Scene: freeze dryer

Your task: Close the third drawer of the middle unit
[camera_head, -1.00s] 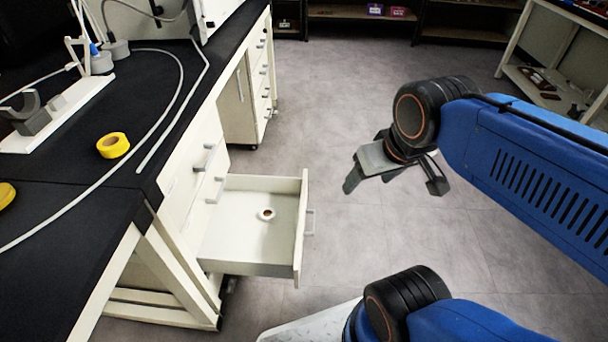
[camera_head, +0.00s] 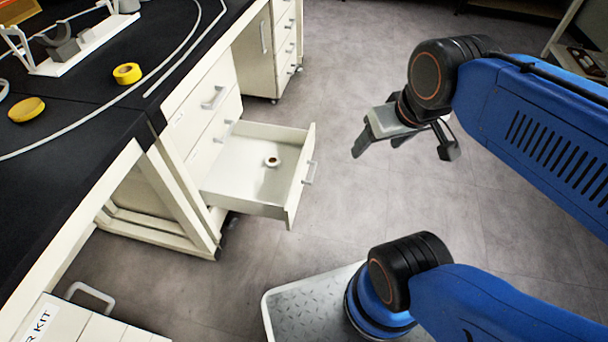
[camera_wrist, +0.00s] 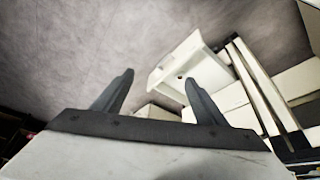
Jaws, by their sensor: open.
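The pulled-out white drawer (camera_head: 245,203) juts from the front of the white drawer unit (camera_head: 187,125) under the black bench. It is the third front from the top, with a grey handle (camera_head: 310,172) on its front panel. In the wrist view the drawer (camera_wrist: 190,76) shows beyond and between the two spread fingers (camera_wrist: 158,92).
The black benchtop (camera_head: 80,110) holds a yellow tape roll (camera_head: 127,73), a yellow disc (camera_head: 26,110) and a white cable. Another drawer unit (camera_head: 270,60) stands farther back. The grey floor (camera_head: 345,75) beyond the drawer is clear.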

